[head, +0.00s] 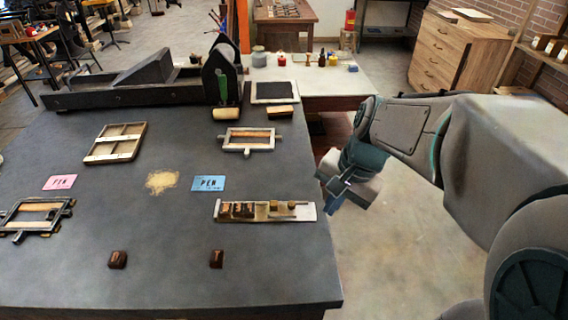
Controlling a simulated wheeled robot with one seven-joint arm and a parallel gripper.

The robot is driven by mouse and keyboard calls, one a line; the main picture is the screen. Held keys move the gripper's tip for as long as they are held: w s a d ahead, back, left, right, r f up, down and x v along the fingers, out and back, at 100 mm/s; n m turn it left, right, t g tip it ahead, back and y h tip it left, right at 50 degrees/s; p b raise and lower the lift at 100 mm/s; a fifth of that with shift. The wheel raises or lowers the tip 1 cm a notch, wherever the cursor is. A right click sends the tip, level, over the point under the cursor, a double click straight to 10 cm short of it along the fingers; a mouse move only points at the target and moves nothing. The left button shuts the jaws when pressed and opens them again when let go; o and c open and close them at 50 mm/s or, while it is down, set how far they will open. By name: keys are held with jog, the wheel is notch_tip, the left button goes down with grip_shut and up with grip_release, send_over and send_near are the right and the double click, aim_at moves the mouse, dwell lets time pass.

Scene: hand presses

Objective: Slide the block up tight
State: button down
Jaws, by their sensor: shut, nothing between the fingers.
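A light, shallow tray (308,212) lies near the right edge of the dark table. Several dark brown letter blocks (236,210) stand together at its left end. Small tan wooden blocks (274,206) sit in it to their right, and a second tan block (291,205) is farther right; which one the task means I cannot tell. A thin bar seems to run right from there. My gripper (333,200) is shut and empty, pointing down just past the table's right edge, to the right of the tray and apart from it.
Two loose brown letter blocks, D (117,259) and T (216,259), lie at the front. A blue PEN card (208,184), a pink card (60,182), frames (248,140) and a press (150,80) are on the table (165,285). Bare table surrounds the tray's front.

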aim_at(289, 204)
jog(key=w+f+m+y+b, duration=0.1)
jog(key=w+f+m+y, duration=0.25)
jog(key=w+m, duration=0.3)
jog(key=w+f+m+y+b, duration=0.25)
jog(key=w+f+m, duration=0.2)
jog(key=w, duration=0.25)
jog(key=shift+g+y, duration=0.3)
jog(key=x, duration=0.4)
jog(key=p+x, duration=0.1)
jog(key=x, duration=0.4)
jog(key=shift+w+a+r, duration=0.15)
jog(key=shift+a, duration=0.2)
